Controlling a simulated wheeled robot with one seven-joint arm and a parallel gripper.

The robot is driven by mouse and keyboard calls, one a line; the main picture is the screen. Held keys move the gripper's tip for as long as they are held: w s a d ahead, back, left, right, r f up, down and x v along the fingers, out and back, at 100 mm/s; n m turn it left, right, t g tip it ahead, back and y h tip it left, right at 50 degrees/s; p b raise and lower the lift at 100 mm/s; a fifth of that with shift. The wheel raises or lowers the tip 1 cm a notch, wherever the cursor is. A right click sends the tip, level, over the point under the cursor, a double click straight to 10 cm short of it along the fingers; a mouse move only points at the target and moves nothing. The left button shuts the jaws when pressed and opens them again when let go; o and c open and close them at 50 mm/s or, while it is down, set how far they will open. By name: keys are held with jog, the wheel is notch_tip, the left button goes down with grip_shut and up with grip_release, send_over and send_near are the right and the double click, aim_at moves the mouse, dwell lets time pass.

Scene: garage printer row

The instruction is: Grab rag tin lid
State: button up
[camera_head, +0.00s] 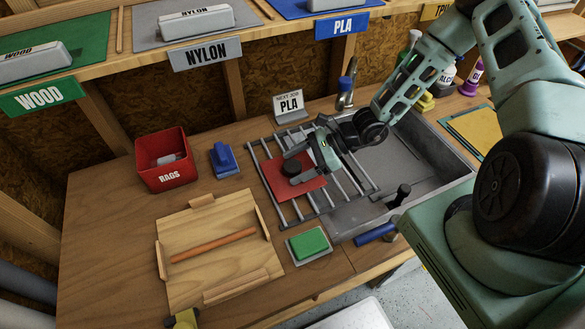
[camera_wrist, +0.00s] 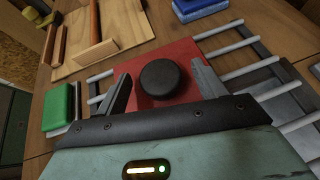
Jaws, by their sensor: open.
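The rag tin lid is a flat red square plate (camera_head: 301,187) with a round black knob (camera_head: 291,167) on top. It lies on the metal bars of a rack (camera_head: 275,145). In the wrist view the red lid (camera_wrist: 186,54) and its black knob (camera_wrist: 161,79) lie ahead of my gripper, with the knob between the two spread fingers (camera_wrist: 160,85). In the head view my gripper (camera_head: 305,158) is over the lid, close to the knob. The fingers are open and do not visibly touch the knob. The red rag tin (camera_head: 167,178), marked RAGS, stands open at the left.
The rack lies beside and partly over a grey metal basin (camera_head: 345,216). A blue block-like tool (camera_head: 223,160), a green pad (camera_head: 308,243) and a wooden board (camera_head: 215,275) with a brown rod are nearby.

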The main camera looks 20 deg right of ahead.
jog(key=shift+w+a+f, duration=0.1)
jog(key=shift+a+f, duration=0.25)
jog(key=shift+a, duration=0.25)
jog(key=c, duration=1.1)
jog(key=shift+r, duration=0.1)
